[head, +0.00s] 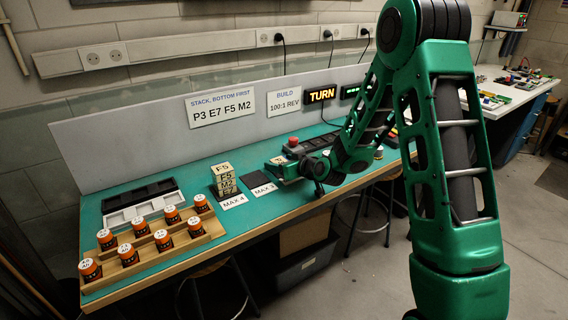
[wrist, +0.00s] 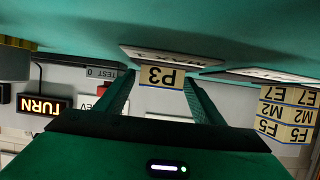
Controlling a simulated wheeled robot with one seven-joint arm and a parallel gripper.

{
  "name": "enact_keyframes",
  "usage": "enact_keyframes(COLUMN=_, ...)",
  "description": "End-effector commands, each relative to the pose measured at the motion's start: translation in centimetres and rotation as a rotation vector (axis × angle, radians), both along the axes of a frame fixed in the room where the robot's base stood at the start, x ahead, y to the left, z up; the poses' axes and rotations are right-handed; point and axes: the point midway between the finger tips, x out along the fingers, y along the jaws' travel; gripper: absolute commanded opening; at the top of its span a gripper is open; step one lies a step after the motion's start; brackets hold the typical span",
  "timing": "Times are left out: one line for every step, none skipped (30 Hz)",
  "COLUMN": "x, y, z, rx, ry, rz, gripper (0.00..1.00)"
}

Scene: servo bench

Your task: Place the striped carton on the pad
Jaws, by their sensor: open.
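A tan carton marked P3 (wrist: 162,76) has a thin blue stripe along one edge. In the wrist view, which is upside down, it lies between the two fingertips of my gripper (wrist: 157,88), which is open. I cannot make out the P3 carton in the head view.
A stack of cartons (head: 227,182) marked F5, M2 and E7 stands left of the pad; it also shows in the wrist view (wrist: 287,114). A red button (head: 293,143) is behind my gripper. Several orange-black jars (head: 129,254) stand on a wooden rack at left.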

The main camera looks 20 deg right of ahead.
Motion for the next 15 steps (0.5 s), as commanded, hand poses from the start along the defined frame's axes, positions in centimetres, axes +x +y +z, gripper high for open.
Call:
enact_keyframes(x=0.0, y=0.0, z=0.2, rx=0.000, ry=-0.001, rz=0.000, gripper=0.62)
enact_keyframes(x=-0.2, y=-0.1, z=0.3, rx=0.000, ry=-0.001, rz=-0.001, gripper=0.62)
enact_keyframes(x=-0.5, y=-0.3, z=0.4, rx=-0.001, ry=0.000, rz=-0.002, gripper=0.62)
enact_keyframes(x=-0.8, y=-0.4, z=0.5, rx=-0.001, ry=0.000, rz=-0.002, gripper=0.62)
enact_keyframes(x=-1.2, y=-0.5, z=0.7, rx=0.000, ry=0.000, rz=-0.002, gripper=0.62)
enact_keyframes(x=-1.7, y=-0.7, z=0.9, rx=0.001, ry=0.000, rz=-0.003, gripper=0.62)
enact_keyframes(x=-2.2, y=-0.8, z=1.1, rx=0.000, ry=0.000, rz=-0.002, gripper=0.62)
enact_keyframes(x=-2.7, y=-1.0, z=1.4, rx=-0.001, ry=-0.001, rz=-0.003, gripper=0.62)
enact_keyframes(x=-3.5, y=-1.3, z=1.7, rx=0.001, ry=0.000, rz=-0.004, gripper=0.62)
enact_keyframes(x=-4.0, y=-1.5, z=1.9, rx=-0.001, ry=0.000, rz=-0.004, gripper=0.62)
enact_keyframes(x=-4.6, y=-1.6, z=2.2, rx=0.000, ry=0.000, rz=-0.004, gripper=0.62)
enact_keyframes(x=-5.3, y=-1.8, z=2.5, rx=0.000, ry=-0.001, rz=-0.003, gripper=0.62)
enact_keyframes(x=-5.8, y=-2.0, z=2.7, rx=-0.001, ry=0.000, rz=-0.004, gripper=0.62)
enact_keyframes(x=-6.3, y=-2.2, z=3.0, rx=0.001, ry=-0.001, rz=-0.004, gripper=0.62)
enact_keyframes(x=-7.0, y=-2.4, z=3.2, rx=-0.001, ry=0.000, rz=-0.004, gripper=0.62)
